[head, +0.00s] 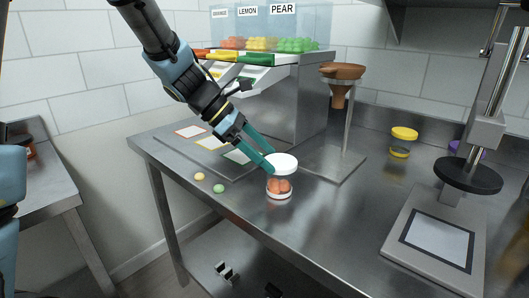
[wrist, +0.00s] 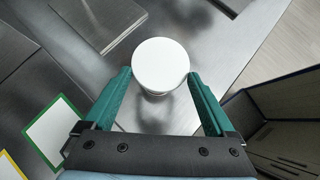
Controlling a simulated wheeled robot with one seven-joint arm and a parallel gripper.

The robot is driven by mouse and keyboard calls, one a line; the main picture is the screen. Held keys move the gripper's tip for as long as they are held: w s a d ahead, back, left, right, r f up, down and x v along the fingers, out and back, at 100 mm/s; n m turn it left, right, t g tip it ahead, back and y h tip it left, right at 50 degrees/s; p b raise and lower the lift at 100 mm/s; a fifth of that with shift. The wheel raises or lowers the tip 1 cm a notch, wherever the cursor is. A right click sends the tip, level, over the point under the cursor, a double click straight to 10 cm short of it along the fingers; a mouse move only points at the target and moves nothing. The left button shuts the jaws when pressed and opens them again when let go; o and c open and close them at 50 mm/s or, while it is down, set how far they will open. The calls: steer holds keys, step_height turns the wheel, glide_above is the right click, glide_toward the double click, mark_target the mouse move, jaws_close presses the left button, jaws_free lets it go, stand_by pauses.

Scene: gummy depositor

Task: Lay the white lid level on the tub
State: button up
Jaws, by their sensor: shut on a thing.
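The white lid (head: 284,161) sits over the mouth of a clear tub (head: 279,188) that holds orange-red gummies. In the wrist view the round lid (wrist: 161,65) covers nearly all of the tub below it. In the head view the lid looks close to level, and I cannot tell whether it rests fully on the rim. My gripper (head: 266,164) reaches down from the upper left, its teal fingers at the lid's edge.
A brown funnel on a stand (head: 342,73) and the dispenser (head: 290,95) stand behind. A yellow-lidded tub (head: 403,141) and a press (head: 468,176) are at right.

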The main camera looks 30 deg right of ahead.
steer(key=o, duration=1)
steer(key=shift+o, duration=0.2)
steer(key=v, duration=1)
steer(key=shift+w+a+r+b, duration=0.2)
steer(key=shift+r+b, duration=0.1)
steer(key=shift+b, duration=0.15)
steer(key=w+a+f+m+t+y, duration=0.1)
steer(key=a+f+m+t+y, duration=0.2)
steer(key=a, duration=1.3)
steer(key=w+a+f+m+t+y, duration=0.1)
steer(key=a+f+m+t+y, duration=0.3)
steer(key=a, duration=1.2)
step_height(320, 180, down, 7)
steer(key=m, duration=0.4)
steer(key=shift+w+m+p, duration=0.2)
steer(key=shift+m+p, duration=0.15)
steer(key=shift+m, duration=0.05)
